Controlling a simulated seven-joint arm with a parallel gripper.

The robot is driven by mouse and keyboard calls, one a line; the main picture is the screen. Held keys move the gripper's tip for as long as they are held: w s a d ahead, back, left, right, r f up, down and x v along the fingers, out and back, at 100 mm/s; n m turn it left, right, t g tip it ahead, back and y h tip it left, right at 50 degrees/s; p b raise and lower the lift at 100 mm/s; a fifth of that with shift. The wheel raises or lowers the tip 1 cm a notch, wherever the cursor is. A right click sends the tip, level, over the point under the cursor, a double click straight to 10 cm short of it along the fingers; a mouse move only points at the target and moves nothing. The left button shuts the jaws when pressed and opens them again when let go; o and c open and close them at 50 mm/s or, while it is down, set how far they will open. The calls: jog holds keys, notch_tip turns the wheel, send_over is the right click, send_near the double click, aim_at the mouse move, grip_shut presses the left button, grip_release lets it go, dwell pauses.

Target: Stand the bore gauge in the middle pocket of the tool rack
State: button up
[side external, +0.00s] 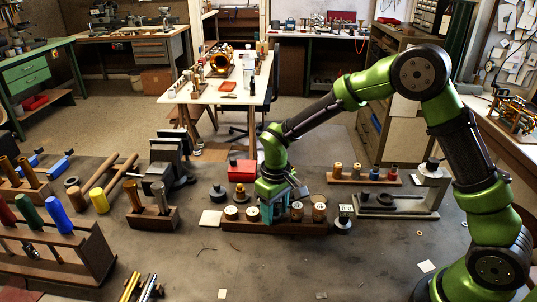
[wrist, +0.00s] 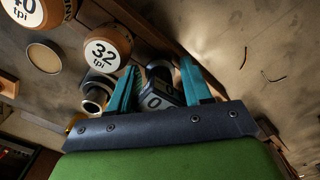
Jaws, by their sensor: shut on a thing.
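My gripper (wrist: 160,75) has teal fingers and is shut on the bore gauge (wrist: 163,92), a dark grey body with white numbered faces, in the wrist view. Its lower end is hidden. In the side view my gripper (side external: 273,213) points down over the middle of the long dark wooden tool rack (side external: 250,227), between round-topped wooden handles on both sides. In the wrist view the rack's brown edge (wrist: 150,22) runs just past the fingers, beside the handle marked 32 tpi (wrist: 108,48). I cannot tell whether the gauge is inside the pocket.
Close by are a small digital gauge (side external: 344,217), a red box (side external: 242,170) and a white pad (side external: 211,219). A metal ring-ended cylinder (wrist: 97,97) lies near the fingers. A two-tool block (side external: 152,218) and a vise (side external: 172,165) stand left.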

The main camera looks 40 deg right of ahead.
jog(key=shift+f, duration=0.15)
jog(key=o, duration=1.4)
jog(key=shift+c, duration=0.2)
notch_tip(320, 180, up, 17)
jog(key=s+d+r+m+t, duration=0.1)
jog(key=s+t, duration=0.1)
jog(key=s, duration=0.4)
jog(key=s+d+r+m+t+y, duration=0.1)
jog(key=s+d+r+m+t, duration=0.1)
jog(key=s, duration=0.5)
jog(key=s+d+r+m+t+y, duration=0.1)
jog(key=s+d+m+t, duration=0.1)
jog(key=s, duration=0.4)
jog(key=shift+s+d+r+t, duration=0.15)
jog(key=shift+s+r+t, duration=0.15)
jog(key=shift+t, duration=0.3)
